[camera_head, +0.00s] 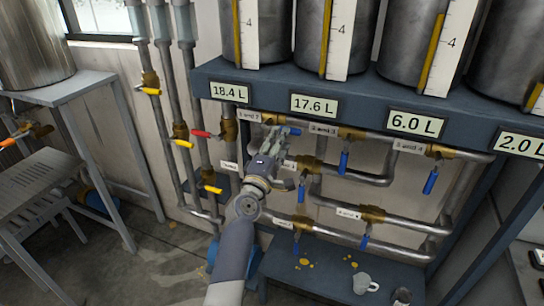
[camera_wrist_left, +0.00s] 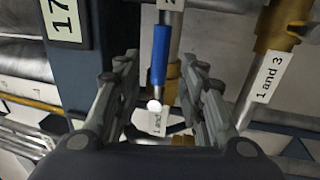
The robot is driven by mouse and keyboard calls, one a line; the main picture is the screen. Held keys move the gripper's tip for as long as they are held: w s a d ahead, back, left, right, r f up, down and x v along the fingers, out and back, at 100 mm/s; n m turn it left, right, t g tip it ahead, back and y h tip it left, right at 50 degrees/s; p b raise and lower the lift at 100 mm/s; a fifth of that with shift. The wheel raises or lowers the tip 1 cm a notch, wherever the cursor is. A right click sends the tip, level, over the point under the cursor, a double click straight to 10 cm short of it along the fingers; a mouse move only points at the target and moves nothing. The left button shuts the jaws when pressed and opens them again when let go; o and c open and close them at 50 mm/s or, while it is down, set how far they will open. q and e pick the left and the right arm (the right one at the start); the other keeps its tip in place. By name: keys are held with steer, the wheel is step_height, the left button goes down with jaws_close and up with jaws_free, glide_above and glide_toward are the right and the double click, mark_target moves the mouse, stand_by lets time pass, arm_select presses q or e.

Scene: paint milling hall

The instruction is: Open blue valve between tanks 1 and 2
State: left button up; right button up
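The label "1 and 2" (camera_head: 249,116) is on the upper pipe under the tank shelf, with a brass valve (camera_head: 270,118) beside it. In the head view my left gripper (camera_head: 280,131) reaches up to this valve and hides most of its handle. In the left wrist view the fingers of my left gripper (camera_wrist_left: 160,80) are spread apart. A blue valve handle (camera_wrist_left: 160,55) with a white tip lies between them, with visible gaps on both sides. A label partly hidden behind it (camera_wrist_left: 157,122) reads "1 and". My right gripper is in neither view.
Red (camera_head: 201,134) and yellow (camera_head: 184,144) handles are to the left. The dark shelf (camera_head: 376,114) is just above. A "1 and 3" label (camera_wrist_left: 268,78) is close on the right.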

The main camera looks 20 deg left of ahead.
arm_select(q)
steer(key=s+f, duration=0.1)
steer(key=s, duration=0.5)
steer(key=shift+s+f, duration=0.15)
steer(key=shift+s, duration=0.1)
steer(key=shift+a, duration=0.1)
steer(key=s+d+f+m+g, duration=0.2)
steer(key=f, duration=0.9)
steer(key=s+d+f+m+g+h+b, duration=0.1)
steer(key=s+f+m+g, duration=0.15)
steer(key=f, duration=0.85)
steer(key=s+d+f+m+g, duration=0.2)
steer(key=f+m+g, duration=0.1)
steer(key=f, duration=0.8)
steer(key=s+f+m+g, duration=0.5)
steer(key=s+f, duration=1)
steer(key=f, duration=0.5)
steer(key=s+a+f+m+g, duration=0.2)
steer(key=s+f, duration=0.3)
steer(key=s, duration=0.7)
steer(key=s+a+f+m+g+y+b, duration=0.1)
steer(key=s+f, duration=0.4)
steer(key=s, duration=0.7)
steer(key=s+a+f+m+g, duration=0.3)
steer(key=s+f+m, duration=0.2)
steer(key=s, duration=0.7)
steer(key=shift+f+g+y, duration=0.35)
steer(key=shift+f+y, duration=0.05)
steer(key=shift+f, duration=0.1)
